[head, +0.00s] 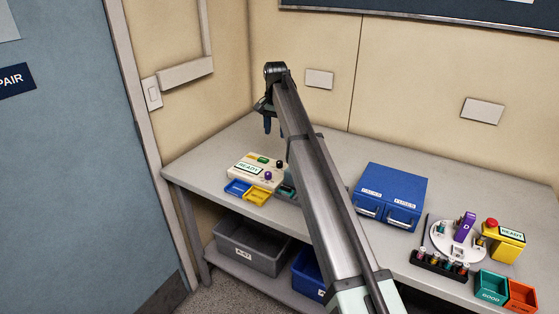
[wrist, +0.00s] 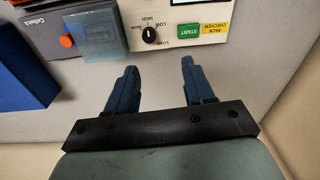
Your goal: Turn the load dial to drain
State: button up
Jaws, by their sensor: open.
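The cream pack checker (head: 262,172) stands on the left part of the bench. Its black load dial (wrist: 149,35) shows upside down at the top of the wrist view, beside the green START button (wrist: 190,31). Small printed labels surround the dial; I cannot read its setting surely. The dial also shows in the head view (head: 279,164). My gripper (head: 268,130) is open and empty, pointing down above the back of the checker. In the wrist view its blue fingers (wrist: 155,85) are spread, apart from the dial, which lies beyond the gap between their tips.
A grey device with an orange knob (wrist: 66,41) and a translucent bluish block (wrist: 112,38) sit beside the checker. Blue (head: 237,187) and yellow (head: 258,194) bins stand before it. A blue drawer box (head: 392,194) stands right. Bare bench lies behind the checker.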

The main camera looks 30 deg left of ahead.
aim_at(280, 162)
jog(key=f, duration=0.4)
jog(key=d+f, duration=0.1)
jog(key=f, duration=0.7)
jog(key=shift+w+d+f, duration=0.1)
jog(key=shift+d+f, duration=0.15)
jog(key=shift+f, duration=0.1)
jog(key=shift+c, duration=0.3)
grip_shut()
